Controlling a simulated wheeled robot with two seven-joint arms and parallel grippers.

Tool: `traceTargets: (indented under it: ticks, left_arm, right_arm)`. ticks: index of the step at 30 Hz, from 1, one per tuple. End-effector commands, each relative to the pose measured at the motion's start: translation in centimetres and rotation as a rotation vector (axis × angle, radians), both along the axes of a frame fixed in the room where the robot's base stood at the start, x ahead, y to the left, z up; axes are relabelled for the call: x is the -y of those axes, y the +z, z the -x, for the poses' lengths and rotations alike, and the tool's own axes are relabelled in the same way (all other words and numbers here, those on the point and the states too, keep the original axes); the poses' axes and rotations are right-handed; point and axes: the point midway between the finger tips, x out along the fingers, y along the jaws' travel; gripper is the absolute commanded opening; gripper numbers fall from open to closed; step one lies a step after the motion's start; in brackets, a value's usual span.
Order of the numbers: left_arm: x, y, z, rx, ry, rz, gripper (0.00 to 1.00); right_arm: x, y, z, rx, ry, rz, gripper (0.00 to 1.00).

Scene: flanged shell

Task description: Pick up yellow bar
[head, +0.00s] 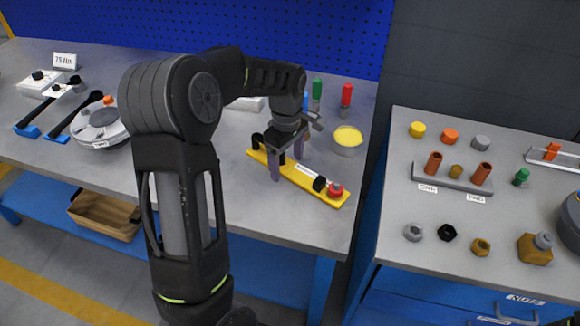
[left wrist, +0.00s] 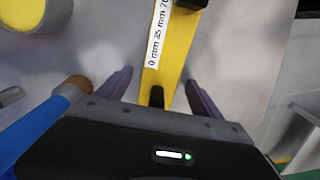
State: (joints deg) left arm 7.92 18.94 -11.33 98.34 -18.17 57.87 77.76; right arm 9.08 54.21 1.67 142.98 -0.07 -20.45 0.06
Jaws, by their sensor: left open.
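The yellow bar (head: 298,183) lies flat on the grey workbench, running from back left to front right. It carries a white scale strip, black fittings and a red knob (head: 336,188) near its front end. My left gripper (head: 287,164) points down over the bar, its two purple-grey fingers apart on either side of it. In the left wrist view the bar (left wrist: 181,45) runs between the open fingers (left wrist: 160,88), with the scale strip facing up. Nothing is held. I cannot tell the fingertips' exact height above the bench. My right gripper is out of view.
A cup with yellow contents (head: 347,141) stands just behind the bar. A red bottle (head: 346,96) and a green one (head: 317,90) stand farther back. A round flanged housing (head: 100,128) is at left. A second bench (head: 470,220) with caps and nuts is at right, across a gap.

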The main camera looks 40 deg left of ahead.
Motion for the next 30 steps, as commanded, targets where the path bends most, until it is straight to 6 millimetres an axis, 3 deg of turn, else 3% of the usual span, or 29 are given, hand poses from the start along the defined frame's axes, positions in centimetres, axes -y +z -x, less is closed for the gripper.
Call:
traceTargets:
  ticks: [7,30]
  left_arm:
    - [-0.01,0.03,-0.01,0.000,0.000,0.000,0.76]
    - [-0.01,0.03,0.00,0.000,0.000,0.000,0.13]
  right_arm:
    - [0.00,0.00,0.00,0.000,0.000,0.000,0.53]
    - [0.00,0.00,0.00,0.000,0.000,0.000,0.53]
